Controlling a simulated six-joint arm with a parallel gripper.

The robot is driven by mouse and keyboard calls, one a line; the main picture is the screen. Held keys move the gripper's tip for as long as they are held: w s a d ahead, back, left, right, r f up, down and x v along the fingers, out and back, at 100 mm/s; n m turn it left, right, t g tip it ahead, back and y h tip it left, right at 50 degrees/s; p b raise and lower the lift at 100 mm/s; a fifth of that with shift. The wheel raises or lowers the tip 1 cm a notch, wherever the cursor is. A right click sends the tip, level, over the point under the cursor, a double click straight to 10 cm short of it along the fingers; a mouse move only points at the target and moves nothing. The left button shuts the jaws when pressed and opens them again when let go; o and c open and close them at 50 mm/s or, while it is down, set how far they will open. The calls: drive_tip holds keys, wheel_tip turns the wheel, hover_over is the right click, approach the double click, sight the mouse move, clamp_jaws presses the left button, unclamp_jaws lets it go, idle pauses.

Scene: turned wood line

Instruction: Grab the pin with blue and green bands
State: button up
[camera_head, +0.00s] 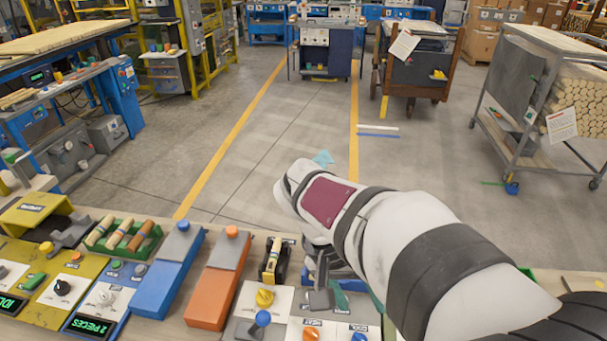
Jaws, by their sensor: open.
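A light wooden pin (271,258) stands or leans in a small black holder (281,271) at the front middle of the bench. Its bands are too small to read for colour. Several more turned pins (118,235) lie side by side in a green tray (153,244) to the left; their band colours cannot be made out either. My gripper (318,278) is just right of the black holder, partly hidden under my white arm. It is open, and nothing shows between its fingers.
A blue sloped block (165,275) and an orange one (215,292) stand between the tray and the holder. Panels with knobs, including a yellow knob (264,298) and a blue knob (263,318), line the front edge. Open floor lies beyond the bench.

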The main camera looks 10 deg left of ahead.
drive_tip(key=w+a+f+n+t+h, duration=0.2)
drive_tip(key=w+a+f, duration=0.1)
drive_tip(key=w+a, duration=0.4)
drive_tip(key=n+t, duration=0.4)
drive_tip(key=t, duration=0.3)
approach(272, 253)
drive_tip(key=w+f, duration=0.1)
drive_tip(key=w+d+f, duration=0.1)
drive_tip(key=f, duration=0.1)
drive_tip(key=shift+t, duration=0.4)
drive_tip(key=x, duration=0.5)
drive_tip(key=shift+w+d+r, duration=0.15)
drive_tip(key=shift+w+d, duration=0.1)
drive_tip(key=shift+d, duration=0.05)
clamp_jaws()
